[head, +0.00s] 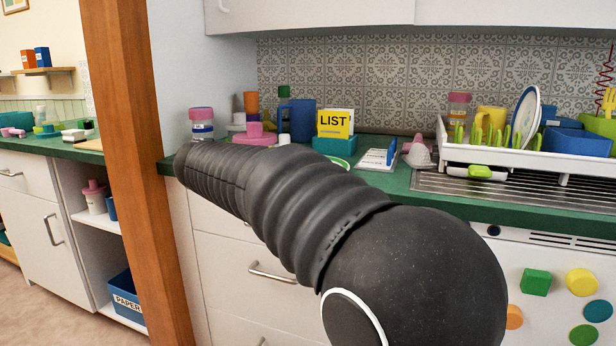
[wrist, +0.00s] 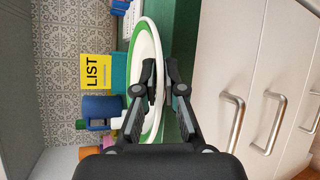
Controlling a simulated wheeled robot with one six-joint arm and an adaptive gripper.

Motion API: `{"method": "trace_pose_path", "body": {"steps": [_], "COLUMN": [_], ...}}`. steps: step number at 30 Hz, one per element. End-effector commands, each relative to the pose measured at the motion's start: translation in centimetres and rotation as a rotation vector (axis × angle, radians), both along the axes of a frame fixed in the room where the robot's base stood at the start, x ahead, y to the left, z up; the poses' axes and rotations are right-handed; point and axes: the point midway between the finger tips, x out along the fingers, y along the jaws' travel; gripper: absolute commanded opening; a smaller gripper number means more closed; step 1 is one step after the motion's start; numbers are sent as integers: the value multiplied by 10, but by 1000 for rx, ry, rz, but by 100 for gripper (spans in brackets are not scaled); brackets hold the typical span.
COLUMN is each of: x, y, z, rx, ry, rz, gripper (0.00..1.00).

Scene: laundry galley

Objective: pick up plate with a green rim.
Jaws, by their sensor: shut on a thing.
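The white plate with a green rim (wrist: 140,50) is in the wrist view, seen at a steep slant. My gripper (wrist: 160,66) is shut on its edge, with one finger on each side of the rim. In the head view a small part of the green-rimmed plate (head: 340,162) shows above my arm, by the counter's front. My arm hides the rest of it, and my gripper is not visible there. I cannot tell whether the plate touches the counter.
A yellow LIST card (head: 335,124) in a teal holder (head: 334,146) and a blue jug (head: 298,120) stand behind the plate. A notepad (head: 376,159) lies to its right. A white dish rack (head: 495,158) holds a blue-rimmed plate (head: 525,112). A wooden post (head: 128,170) stands left.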

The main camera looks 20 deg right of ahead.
Motion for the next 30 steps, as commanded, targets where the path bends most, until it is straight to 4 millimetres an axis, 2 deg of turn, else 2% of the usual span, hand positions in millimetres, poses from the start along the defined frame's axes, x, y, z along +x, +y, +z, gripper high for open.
{"method": "trace_pose_path", "body": {"steps": [5, 10, 21, 30], "x": [0, -2, -55, -77], "y": [0, -2, -59, -82], "z": [16, 44, 86, 106], "rx": [1, 1, 1, -1], "ry": [-4, -6, -5, -3], "rz": [0, -1, -2, 0], "gripper": [0, 0, 0, 0]}}
